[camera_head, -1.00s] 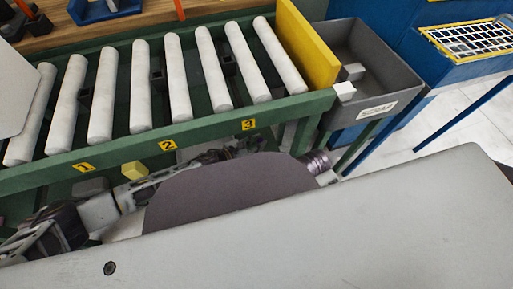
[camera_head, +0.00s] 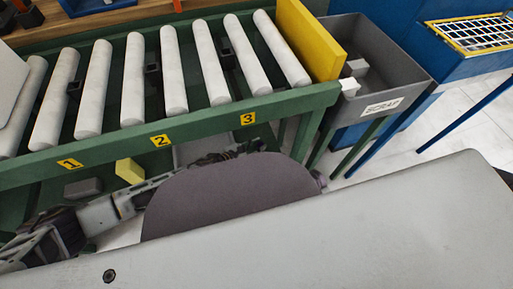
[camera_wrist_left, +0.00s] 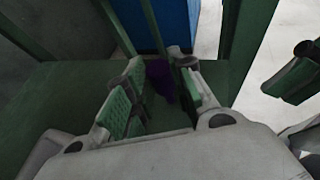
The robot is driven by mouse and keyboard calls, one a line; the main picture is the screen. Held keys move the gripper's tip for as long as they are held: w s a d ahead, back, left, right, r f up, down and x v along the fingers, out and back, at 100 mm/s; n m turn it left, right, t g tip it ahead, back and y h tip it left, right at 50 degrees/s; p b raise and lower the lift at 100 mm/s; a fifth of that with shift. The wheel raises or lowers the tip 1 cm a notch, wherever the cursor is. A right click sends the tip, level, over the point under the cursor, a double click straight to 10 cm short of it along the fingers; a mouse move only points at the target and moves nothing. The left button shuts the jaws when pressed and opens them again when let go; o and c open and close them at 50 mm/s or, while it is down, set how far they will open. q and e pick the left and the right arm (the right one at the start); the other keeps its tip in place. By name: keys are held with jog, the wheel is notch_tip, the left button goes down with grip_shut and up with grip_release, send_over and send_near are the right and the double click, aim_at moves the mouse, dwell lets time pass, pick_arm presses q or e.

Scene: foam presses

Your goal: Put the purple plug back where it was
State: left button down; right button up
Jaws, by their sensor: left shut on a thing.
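A dark purple plug (camera_wrist_left: 161,83) shows between the fingers in the left wrist view, partly in shadow. My left gripper (camera_wrist_left: 160,68) is shut on it, with a green-padded finger on each side. Behind the plug are green frame bars and a blue panel. In the head view my left arm comes in from the lower left, below the roller conveyor (camera_head: 205,120), and passes behind my grey body parts. Its gripper and the plug are not clearly visible there. I cannot make out an empty place for the plug.
The conveyor has white rollers and yellow labels 1, 2 and 3. A yellow plate (camera_head: 309,42) stands at its right end, beside a grey scrap bin (camera_head: 402,82). A yellow block (camera_head: 129,171) and a grey block (camera_head: 83,187) are below the conveyor.

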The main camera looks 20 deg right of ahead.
pick_arm(q)
jog(key=shift+f, duration=0.15)
pick_arm(e)
jog(key=shift+f, duration=0.1)
pick_arm(q)
jog(key=c, duration=1.2)
grip_release()
jog(key=shift+c, duration=0.2)
pick_arm(e)
jog(key=shift+f, duration=0.1)
pick_arm(q)
jog(key=shift+p+v, duration=0.6)
jog(key=shift+v, duration=1.05)
jog(key=p+v, duration=0.2)
jog(key=v, duration=0.6)
jog(key=shift+a+r, duration=0.25)
pick_arm(e)
notch_tip(320, 180, up, 8)
jog(key=d+g+h, duration=0.1)
jog(key=d, duration=0.1)
jog(key=shift+s+n+g, duration=0.2)
jog(key=shift+n+g, duration=0.1)
pick_arm(q)
jog(key=shift+s, duration=0.1)
pick_arm(e)
jog(key=shift+s, duration=0.2)
